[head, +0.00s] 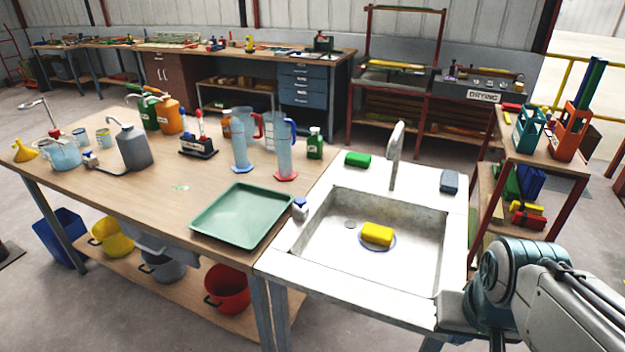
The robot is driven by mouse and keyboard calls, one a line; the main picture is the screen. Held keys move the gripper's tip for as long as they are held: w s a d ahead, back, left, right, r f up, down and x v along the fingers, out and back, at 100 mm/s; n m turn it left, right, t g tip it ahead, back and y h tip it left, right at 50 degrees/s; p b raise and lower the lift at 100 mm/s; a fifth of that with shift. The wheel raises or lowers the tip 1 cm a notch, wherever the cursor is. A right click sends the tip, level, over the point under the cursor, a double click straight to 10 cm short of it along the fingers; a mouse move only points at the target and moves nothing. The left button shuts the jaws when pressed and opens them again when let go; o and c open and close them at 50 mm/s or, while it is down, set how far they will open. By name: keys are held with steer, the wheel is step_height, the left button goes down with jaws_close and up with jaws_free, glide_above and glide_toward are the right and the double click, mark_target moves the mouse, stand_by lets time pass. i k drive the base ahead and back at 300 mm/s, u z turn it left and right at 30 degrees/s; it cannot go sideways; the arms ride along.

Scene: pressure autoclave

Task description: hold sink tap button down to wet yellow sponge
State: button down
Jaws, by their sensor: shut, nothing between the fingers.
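The yellow sponge (377,234) lies on a small round dish with a blue rim in the basin of the white sink (330,215). The tall curved tap (396,158) stands at the back rim of the sink, its spout above and behind the sponge. I see no water running from it. A small white piece with a blue top (300,208) stands at the sink's left edge; I cannot tell whether it is the tap button. My arm comes in at the lower right, beside the sink's right front corner. My gripper is not visible.
A green block (357,159) and a grey-blue block (450,181) lie on the sink's back rim. A green tray (242,216) lies on the wooden bench left of the sink. A rack shelf (545,165) with coloured holders stands at the right.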

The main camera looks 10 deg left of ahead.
mark_target(299, 201)
steer(key=u, duration=0.55)
steer(key=k, duration=0.65)
steer(key=u, duration=0.9)
steer(key=i, duration=1.45)
steer(key=z, duration=1.05)
steer(key=i, duration=0.35)
steer(key=z, duration=0.4)
